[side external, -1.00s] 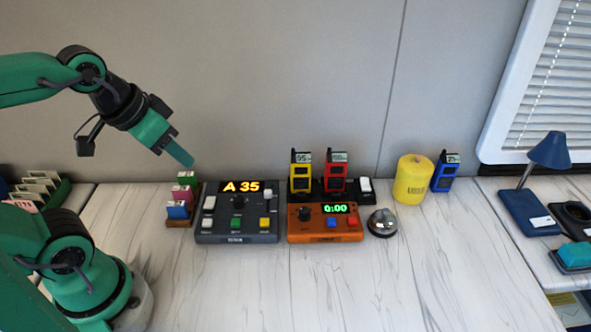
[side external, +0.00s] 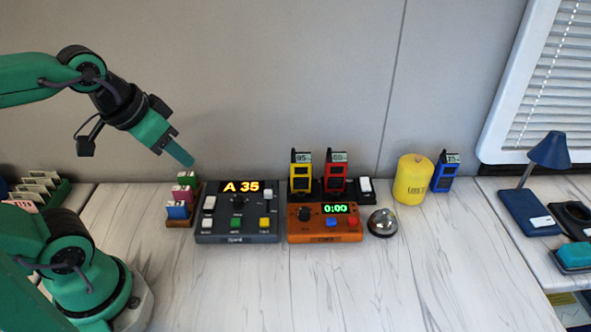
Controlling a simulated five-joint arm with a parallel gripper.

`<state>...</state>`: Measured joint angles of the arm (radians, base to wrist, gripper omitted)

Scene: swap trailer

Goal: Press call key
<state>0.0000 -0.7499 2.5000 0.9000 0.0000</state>
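A dark grey console (side external: 250,238) stands on the marble-patterned counter, its display (side external: 240,187) reading "A 35". On it are a black knob (side external: 238,201), a white switch (side external: 209,203), a white key (side external: 266,194), and a front row with a white key (side external: 207,223), a green key (side external: 236,223) and a yellow key (side external: 265,222). Their small labels are too blurred to read, so I cannot tell which is the call key. My gripper (side external: 188,162) is in the air, up and left of the console, touching nothing. Its fingers look together, but their gap is hidden from this side.
An orange timer (side external: 325,238) reading "0:00" adjoins the console on the right. Behind it, yellow (side external: 301,178) and red (side external: 336,178) radios stand in a dock. A bell (side external: 382,222), yellow cylinder (side external: 412,180) and blue radio (side external: 445,172) are further right. The front counter is clear.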

